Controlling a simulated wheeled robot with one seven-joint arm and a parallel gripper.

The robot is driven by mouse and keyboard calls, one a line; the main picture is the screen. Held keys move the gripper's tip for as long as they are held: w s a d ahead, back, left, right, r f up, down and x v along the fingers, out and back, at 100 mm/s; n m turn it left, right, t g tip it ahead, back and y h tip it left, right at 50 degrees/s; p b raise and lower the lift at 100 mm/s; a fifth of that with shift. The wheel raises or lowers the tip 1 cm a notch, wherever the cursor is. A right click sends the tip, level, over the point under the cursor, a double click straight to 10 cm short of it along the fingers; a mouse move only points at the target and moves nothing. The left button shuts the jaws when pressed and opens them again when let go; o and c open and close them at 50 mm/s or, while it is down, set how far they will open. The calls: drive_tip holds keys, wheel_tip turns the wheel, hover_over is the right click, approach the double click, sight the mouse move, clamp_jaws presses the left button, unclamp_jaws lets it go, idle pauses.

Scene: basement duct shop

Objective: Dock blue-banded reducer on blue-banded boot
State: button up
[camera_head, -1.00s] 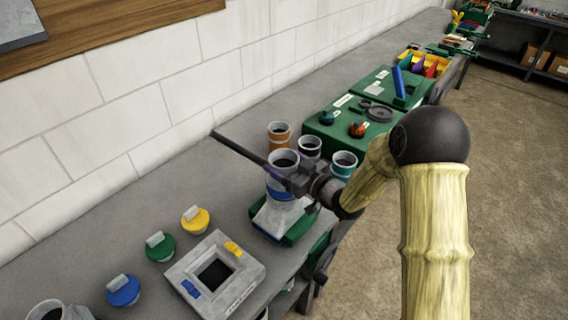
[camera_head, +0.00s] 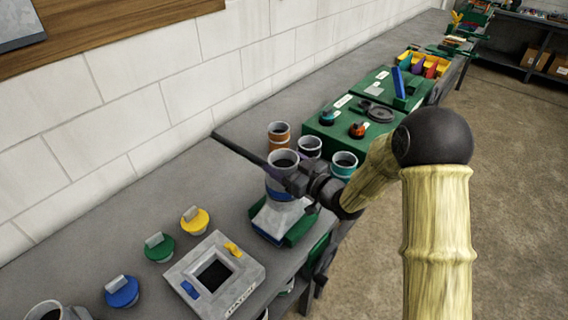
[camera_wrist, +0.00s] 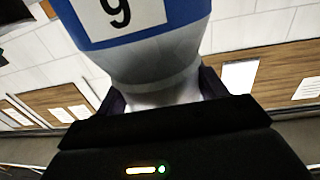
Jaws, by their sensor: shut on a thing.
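The blue-banded reducer (camera_head: 283,161) is a grey open-topped round piece, upright in the head view, with its blue band low down. My gripper (camera_head: 297,183) is shut on it from the right.
Orange (camera_head: 279,134), purple (camera_head: 310,147) and teal-banded (camera_head: 344,164) round pieces stand close behind. Yellow (camera_head: 195,219), green (camera_head: 160,247) and blue (camera_head: 122,291) caps and a grey square frame (camera_head: 214,275) lie in front.

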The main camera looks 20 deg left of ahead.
drive_tip(key=shift+f+b, duration=0.55)
drive_tip(key=o, duration=1.2)
drive_tip(key=b+v, duration=0.2)
drive_tip(key=v, duration=0.9)
idle(0.3)
idle(0.7)
